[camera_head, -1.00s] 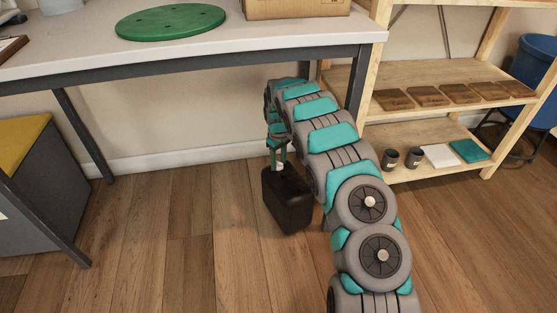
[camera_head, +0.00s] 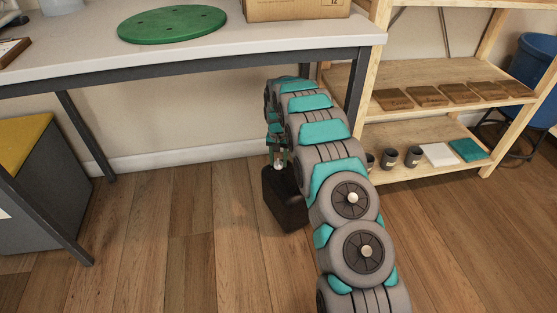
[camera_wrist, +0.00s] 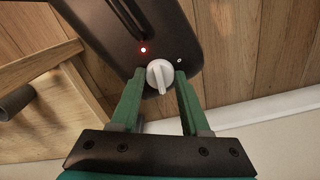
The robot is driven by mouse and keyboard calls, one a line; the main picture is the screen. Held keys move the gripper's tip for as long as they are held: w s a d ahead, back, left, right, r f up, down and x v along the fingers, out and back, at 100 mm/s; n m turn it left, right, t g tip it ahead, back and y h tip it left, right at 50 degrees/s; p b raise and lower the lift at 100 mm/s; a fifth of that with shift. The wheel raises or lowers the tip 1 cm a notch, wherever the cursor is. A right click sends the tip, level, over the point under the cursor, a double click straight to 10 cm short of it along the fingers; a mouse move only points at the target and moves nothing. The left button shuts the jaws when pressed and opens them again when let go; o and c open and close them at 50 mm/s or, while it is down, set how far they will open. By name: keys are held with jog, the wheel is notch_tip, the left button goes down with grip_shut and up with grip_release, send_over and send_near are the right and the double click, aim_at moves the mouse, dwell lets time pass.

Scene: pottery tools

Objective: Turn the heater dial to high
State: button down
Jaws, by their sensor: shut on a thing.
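The heater (camera_head: 284,202) is a dark box standing on the wooden floor under the table. In the wrist view its dark top (camera_wrist: 120,28) carries a white round dial (camera_wrist: 160,75) with a raised ridge. A red lit mark is at the dial's upper left and a small pale ring mark is at its upper right. My gripper (camera_head: 279,164) reaches down to the heater's top from above. In the wrist view its green fingers (camera_wrist: 154,88) are shut on the dial, one on each side. The dial's ridge points toward the gripper's palm. My arm hides part of the heater's right side.
A white-topped table (camera_head: 80,58) stands above, with a green disc (camera_head: 172,24) and a cardboard box (camera_head: 295,9) on it. A wooden shelf (camera_head: 440,78) is at the right. A grey cabinet (camera_head: 50,200) is at the left. Floor left of the heater is clear.

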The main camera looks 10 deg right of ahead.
jog(key=shift+m, duration=1.1)
jog(key=shift+c, duration=1.9)
grip_release()
